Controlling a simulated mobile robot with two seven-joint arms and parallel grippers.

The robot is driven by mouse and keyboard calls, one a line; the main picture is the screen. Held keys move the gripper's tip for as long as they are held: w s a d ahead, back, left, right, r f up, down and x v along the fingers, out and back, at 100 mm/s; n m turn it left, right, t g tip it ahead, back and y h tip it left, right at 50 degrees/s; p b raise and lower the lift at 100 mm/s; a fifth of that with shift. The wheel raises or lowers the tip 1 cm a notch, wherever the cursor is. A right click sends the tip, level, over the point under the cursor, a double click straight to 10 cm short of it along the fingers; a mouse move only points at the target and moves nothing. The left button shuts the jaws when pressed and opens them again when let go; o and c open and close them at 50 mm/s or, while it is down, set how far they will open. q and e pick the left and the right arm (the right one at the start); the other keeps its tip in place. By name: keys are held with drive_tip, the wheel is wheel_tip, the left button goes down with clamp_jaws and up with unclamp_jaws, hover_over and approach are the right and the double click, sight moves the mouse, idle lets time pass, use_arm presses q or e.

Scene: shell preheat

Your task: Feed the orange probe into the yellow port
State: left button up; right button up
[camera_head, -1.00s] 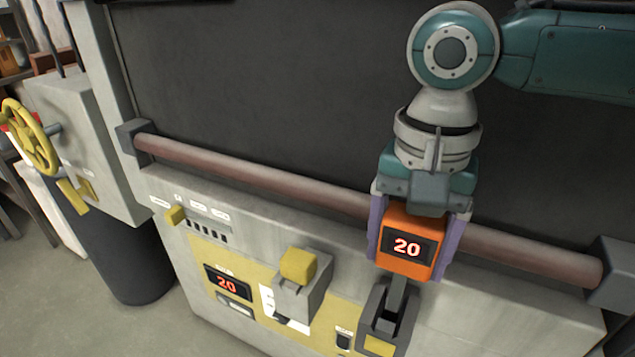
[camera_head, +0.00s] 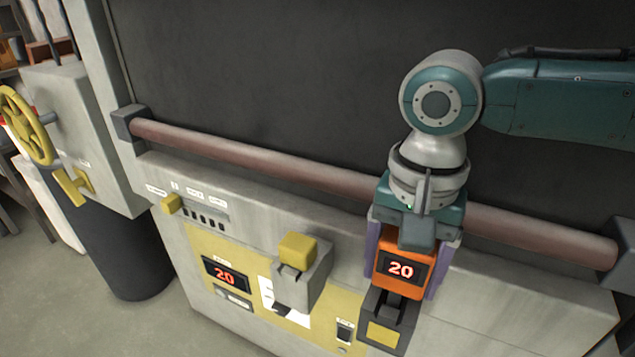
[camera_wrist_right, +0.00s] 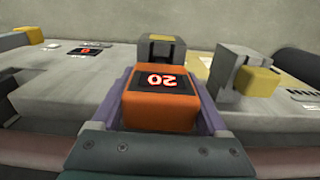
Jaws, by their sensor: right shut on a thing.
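The orange probe (camera_head: 401,268), a box with a lit red 20 on a dark screen, is in my right gripper (camera_head: 412,265). The purple fingers are shut on its two sides; the probe also shows in the right wrist view (camera_wrist_right: 160,100). Just below it in the head view is a dark grey holder with a yellow square face (camera_head: 383,333), which looks like the yellow port. The probe's lower edge overlaps the holder's top, and I cannot tell how deep any tip is. The holder shows just beyond the probe in the wrist view (camera_wrist_right: 162,48). My left gripper is out of view.
A grey bracket with a yellow block (camera_head: 298,250) juts out left of the probe. A reddish rail (camera_head: 260,172) runs behind my wrist along the dark wall. A panel display (camera_head: 225,274) reads 20. A yellow handwheel (camera_head: 30,125) stands far left.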

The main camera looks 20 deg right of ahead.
drive_tip(key=shift+f, duration=0.5)
drive_tip(key=o, duration=1.4)
wheel_tip(320, 180, up, 10)
drive_tip(key=shift+r, duration=0.1)
